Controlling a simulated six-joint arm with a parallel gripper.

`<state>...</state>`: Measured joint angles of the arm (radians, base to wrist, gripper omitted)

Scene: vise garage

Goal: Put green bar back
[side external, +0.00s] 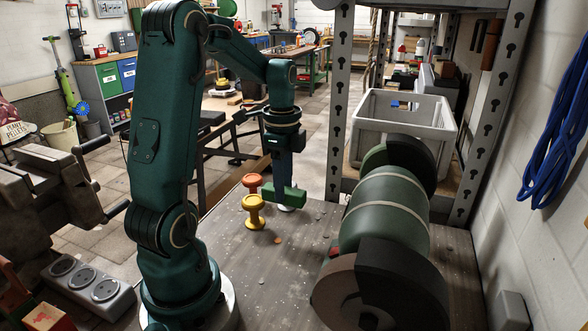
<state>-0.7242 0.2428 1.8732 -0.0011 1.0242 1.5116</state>
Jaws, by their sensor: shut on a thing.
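A green bar (292,197) is held at the end of my arm, over the worktable. My gripper (284,182) points down and is shut on the green bar. A pale round piece (287,208) shows just under the bar; I cannot tell whether the two touch. A yellow spool-shaped piece (255,212) stands upright on the table, left of the bar. A red-orange piece (252,183) stands just behind the yellow one, close to my gripper.
A large green bench grinder (386,222) fills the table's right side. A metal shelf with a grey crate (405,117) stands behind it. A vise (50,190) is at the left. The worktable (275,275) is mostly bare in front, with small discs and specks.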

